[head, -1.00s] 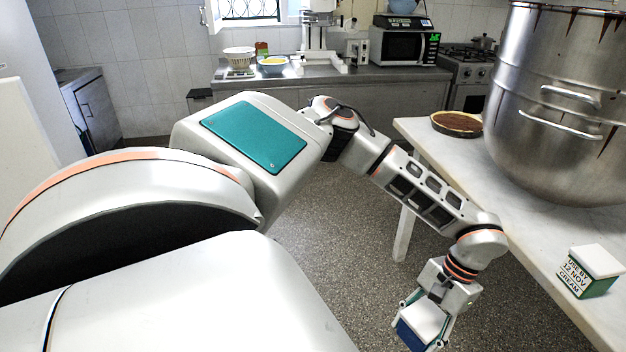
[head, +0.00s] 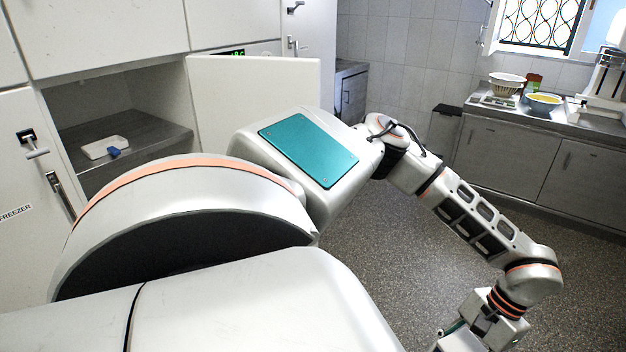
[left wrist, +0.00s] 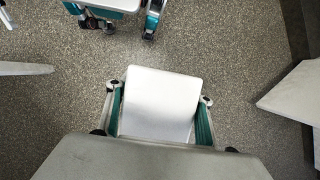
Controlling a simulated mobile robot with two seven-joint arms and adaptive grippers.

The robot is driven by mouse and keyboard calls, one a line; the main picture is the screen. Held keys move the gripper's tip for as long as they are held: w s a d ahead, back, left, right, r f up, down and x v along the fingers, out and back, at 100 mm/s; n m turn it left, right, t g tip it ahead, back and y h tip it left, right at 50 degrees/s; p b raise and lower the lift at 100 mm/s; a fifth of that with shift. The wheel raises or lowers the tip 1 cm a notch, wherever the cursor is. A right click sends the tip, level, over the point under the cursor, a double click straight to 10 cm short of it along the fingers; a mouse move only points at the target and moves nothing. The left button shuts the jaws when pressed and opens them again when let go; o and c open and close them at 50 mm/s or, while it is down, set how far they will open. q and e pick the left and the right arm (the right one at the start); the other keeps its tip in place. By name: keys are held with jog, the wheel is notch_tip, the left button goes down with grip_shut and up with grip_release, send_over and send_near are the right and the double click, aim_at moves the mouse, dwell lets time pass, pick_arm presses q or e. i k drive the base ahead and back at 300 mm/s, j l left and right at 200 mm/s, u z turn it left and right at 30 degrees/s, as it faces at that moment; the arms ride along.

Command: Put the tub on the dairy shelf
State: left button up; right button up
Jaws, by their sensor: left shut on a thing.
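In the left wrist view a tub with a square white lid (left wrist: 160,103) is between the two fingers of my left gripper (left wrist: 158,112), which is shut on it. The tub is held above the grey speckled floor, and its sides are hidden under the lid. In the head view my left gripper (head: 462,340) is at the bottom edge, mostly cut off. No label in view reads dairy. An open-fronted cabinet bay at the left has a grey shelf (head: 165,140). My right gripper is not in view.
A white door (head: 265,85) stands open beside the bay. A white box with a blue part (head: 104,147) lies on the grey shelf. A door labelled freezer (head: 20,250) is at far left. A counter (head: 515,165) stands at back right. Floor between is clear.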

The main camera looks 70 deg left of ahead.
aim_at(153, 138)
jog(key=j+u, duration=0.2)
jog(key=u, duration=1.15)
jog(key=i+j+u, duration=0.1)
jog(key=u, duration=0.3)
jog(key=i+u, duration=0.15)
jog(key=u, duration=0.25)
jog(key=i+u, duration=0.15)
jog(key=u, duration=0.3)
jog(key=i+u, duration=0.2)
jog(key=u, duration=0.15)
jog(key=i+l+u, duration=0.1)
jog(key=u, duration=0.2)
jog(key=i+l+u, duration=0.2)
jog(key=u, duration=0.15)
jog(key=i+l+u, duration=0.45)
jog(key=i+l, duration=0.35)
jog(key=l, duration=0.15)
jog(key=i+l, duration=0.15)
jog(key=l, duration=0.15)
jog(key=i+l, duration=0.2)
jog(key=l, duration=0.15)
jog(key=i+l+u, duration=0.1)
jog(key=l, duration=0.2)
jog(key=i, duration=0.05)
